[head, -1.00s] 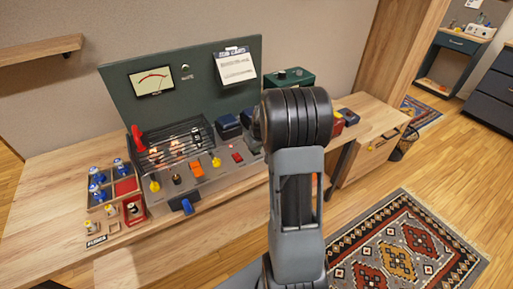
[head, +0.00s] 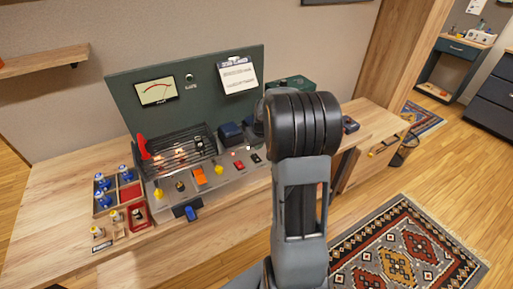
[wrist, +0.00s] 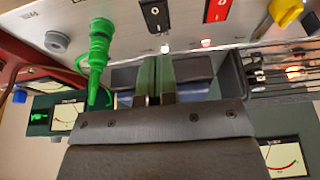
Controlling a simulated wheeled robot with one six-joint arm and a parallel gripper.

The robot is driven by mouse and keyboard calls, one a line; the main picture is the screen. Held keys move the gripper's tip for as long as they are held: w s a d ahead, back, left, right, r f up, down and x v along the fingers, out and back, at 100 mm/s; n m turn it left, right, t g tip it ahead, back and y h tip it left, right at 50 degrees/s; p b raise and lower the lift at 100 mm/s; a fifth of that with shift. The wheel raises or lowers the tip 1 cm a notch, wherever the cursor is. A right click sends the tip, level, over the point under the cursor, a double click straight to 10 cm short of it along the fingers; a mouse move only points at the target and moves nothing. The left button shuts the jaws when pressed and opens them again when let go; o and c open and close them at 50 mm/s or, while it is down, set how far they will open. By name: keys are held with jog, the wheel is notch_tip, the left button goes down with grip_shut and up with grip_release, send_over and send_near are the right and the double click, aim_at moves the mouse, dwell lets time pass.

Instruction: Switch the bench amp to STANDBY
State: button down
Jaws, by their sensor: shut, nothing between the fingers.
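The bench amp (head: 222,178) has a sloped grey front panel on the wooden bench. A red rocker switch (head: 239,165) and a black rocker switch (head: 256,158) sit at its right end. In the wrist view, which looks upside down, the black rocker (wrist: 155,15) and red rocker (wrist: 218,10) have I and O marks and small lights beside them. I cannot read a STANDBY label. My gripper (wrist: 157,62) is shut and empty, its tips pointing at the black rocker with an apparent small gap. In the head view my arm hides it.
A wire cage (head: 180,147) and a green meter board (head: 190,90) rise behind. A sectioned tray (head: 118,190) sits left.

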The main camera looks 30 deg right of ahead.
jog(key=s+v, duration=0.1)
jog(key=v, duration=0.7)
jog(key=shift+s+f, duration=0.2)
jog(key=shift+s, duration=0.05)
jog(key=shift+a, duration=0.1)
jog(key=s+a+r+p, duration=0.1)
jog(key=s+a, duration=0.6)
jog(key=a, duration=0.2)
jog(key=s+a+r+n+p, duration=0.1)
jog(key=s+a, duration=0.7)
jog(key=a, duration=0.2)
jog(key=shift+a+r, duration=0.35)
jog(key=shift+r, duration=0.05)
